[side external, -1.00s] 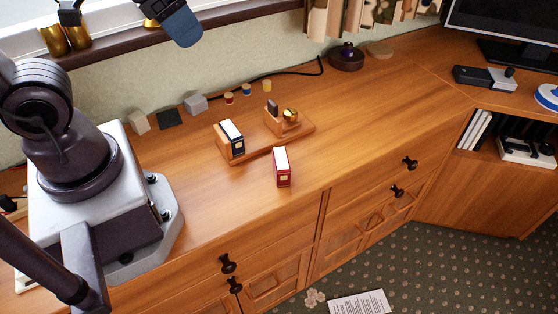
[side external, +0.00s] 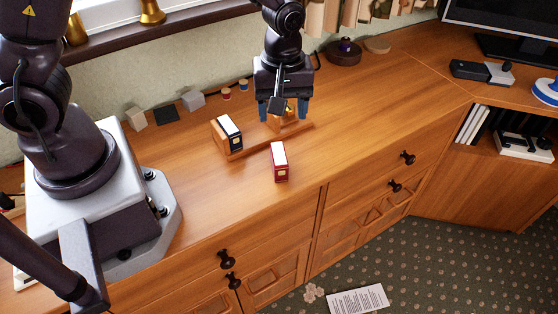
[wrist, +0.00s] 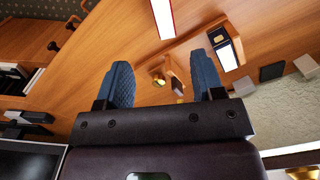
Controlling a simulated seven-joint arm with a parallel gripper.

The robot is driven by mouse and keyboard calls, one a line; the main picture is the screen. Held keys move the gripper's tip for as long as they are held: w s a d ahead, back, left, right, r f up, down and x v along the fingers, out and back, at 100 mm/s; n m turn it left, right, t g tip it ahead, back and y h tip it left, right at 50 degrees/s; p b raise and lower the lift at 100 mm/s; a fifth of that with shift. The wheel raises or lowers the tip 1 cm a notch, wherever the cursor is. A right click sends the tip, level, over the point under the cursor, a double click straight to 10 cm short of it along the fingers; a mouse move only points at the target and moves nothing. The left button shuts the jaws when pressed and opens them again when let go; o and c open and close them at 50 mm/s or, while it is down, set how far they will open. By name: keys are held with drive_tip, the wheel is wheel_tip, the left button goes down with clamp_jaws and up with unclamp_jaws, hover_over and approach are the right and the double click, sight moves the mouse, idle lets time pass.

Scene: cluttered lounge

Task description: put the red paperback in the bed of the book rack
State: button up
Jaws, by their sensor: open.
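The red paperback (side external: 280,161) stands on the wooden desktop just in front of the book rack, its white page block facing up. It also shows at the top of the wrist view (wrist: 165,20). The wooden book rack (side external: 262,144) has a dark book (side external: 230,133) at its left end and a raised right end with a small brass-coloured item. My gripper (side external: 284,110) is open and empty, its blue fingers pointing down above the rack's right end and partly hiding it. The fingers also show in the wrist view (wrist: 161,72). The gripper is apart from the paperback.
Grey and dark blocks (side external: 192,100) and small spools (side external: 227,93) stand along the wall behind the rack. A dark round pot (side external: 343,52) is at the back. The desktop right of the paperback is clear up to the front edge.

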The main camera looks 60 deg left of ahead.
sight(279, 154)
drive_tip(key=shift+n, duration=0.4)
wheel_tip(279, 154, down, 8)
drive_tip(key=shift+r, duration=0.2)
drive_tip(key=shift+s+a+f, duration=0.1)
drive_tip(key=shift+s+f, duration=0.05)
drive_tip(key=shift+f, duration=1.2)
drive_tip(key=shift+s+a+f, duration=0.1)
drive_tip(key=shift+f, duration=1.25)
drive_tip(key=shift+c, duration=0.4)
drive_tip(key=c, duration=1)
drive_tip(key=shift+c, duration=0.2)
drive_tip(key=shift+r, duration=0.1)
